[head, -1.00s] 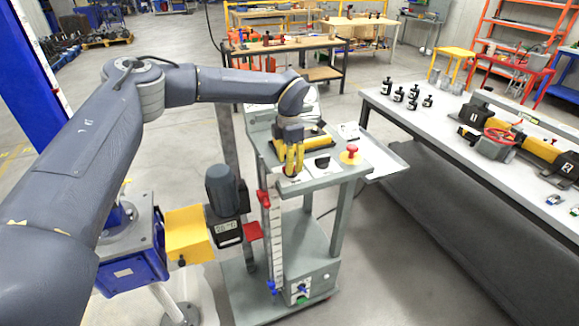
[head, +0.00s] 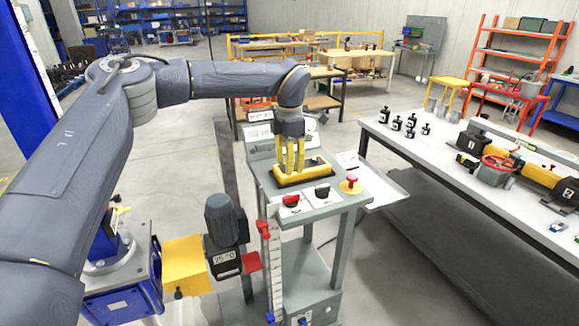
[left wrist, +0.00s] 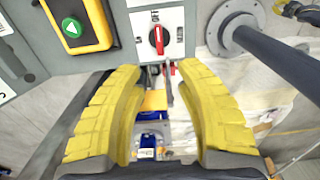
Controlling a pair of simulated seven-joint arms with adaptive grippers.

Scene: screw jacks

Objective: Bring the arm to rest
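My left gripper (head: 294,170) is above the panel of the grey cart (head: 335,207) in the head view, fingers pointing down, over the yellow button box. In the left wrist view its yellow fingers (left wrist: 162,72) stand apart with nothing between them. The red rotary switch (head: 291,200) is in front of the gripper; it also shows beyond the fingertips in the left wrist view (left wrist: 157,38). The yellow box with a green button (left wrist: 73,27) is at upper left there. My right gripper is not seen.
A white-topped bench (head: 440,160) on the right carries several small black jacks (head: 397,123) and a yellow-and-black machine with a red handwheel (head: 492,140). A motor with a yellow block (head: 187,262) stands left of the cart.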

